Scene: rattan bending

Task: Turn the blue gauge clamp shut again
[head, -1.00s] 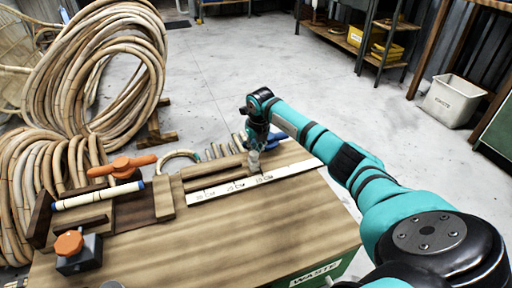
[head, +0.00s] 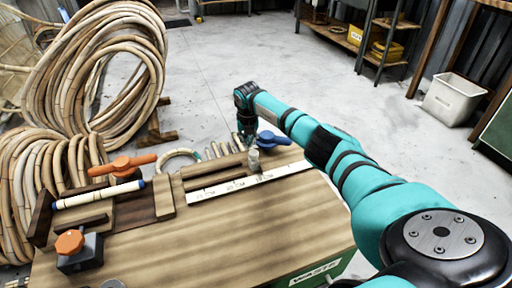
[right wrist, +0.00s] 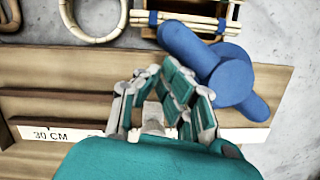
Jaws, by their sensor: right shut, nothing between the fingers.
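The blue gauge clamp (head: 272,139) has a rounded hub and handle arms. It stands at the bench's back edge, beside the ruler strip (head: 250,182) marked in CM. In the right wrist view, the clamp (right wrist: 225,75) lies slanted from upper left to lower right. My right gripper (head: 253,165) is shut and empty, pointing down just left of the clamp. In the right wrist view its fingers (right wrist: 160,115) lie beside the clamp's hub; I cannot tell whether they touch. Part of the clamp is hidden behind my gripper in the head view. My left gripper is not in view.
An orange-handled clamp (head: 122,165), a pale rod with blue ends (head: 98,195) and an orange knob (head: 69,242) are on the bench's left. Rattan coils (head: 95,75) stand behind. A cane ring (head: 180,158) lies at the back edge. The bench front (head: 200,245) is mostly clear.

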